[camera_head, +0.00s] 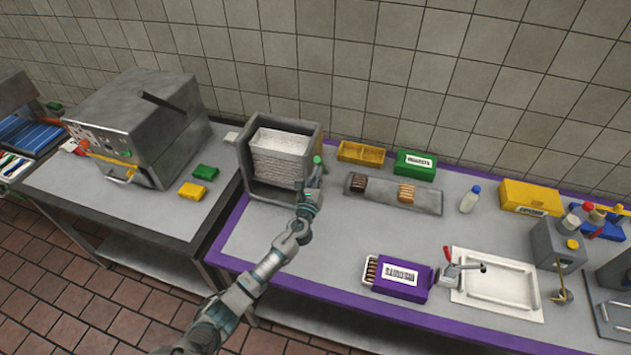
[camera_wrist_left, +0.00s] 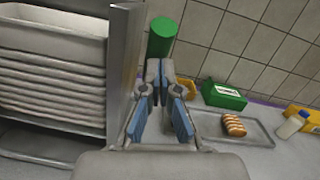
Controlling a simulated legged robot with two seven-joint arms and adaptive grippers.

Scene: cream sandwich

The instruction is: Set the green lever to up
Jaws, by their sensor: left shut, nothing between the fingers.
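The green lever (camera_head: 318,160) shows as a small green knob at the right side of the grey tray dispenser (camera_head: 246,160). In the left wrist view the green knob (camera_wrist_left: 162,37) is a cylinder just beyond the fingertips, beside the dispenser's metal side wall (camera_wrist_left: 126,60). My left gripper (camera_head: 316,175) is shut and empty, close below the knob in the head view. Its blue-padded fingers (camera_wrist_left: 160,75) meet near the middle of the wrist view. I cannot tell whether they touch the knob. The lever's shaft is hidden. My right gripper is not in view.
White trays (camera_head: 280,160) are stacked in the dispenser. To its right are a yellow bin (camera_head: 361,153), a green box (camera_head: 415,165) and a grey tray (camera_head: 425,200) with food pieces. A purple box (camera_head: 400,280) stands near the front edge. The counter between is clear.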

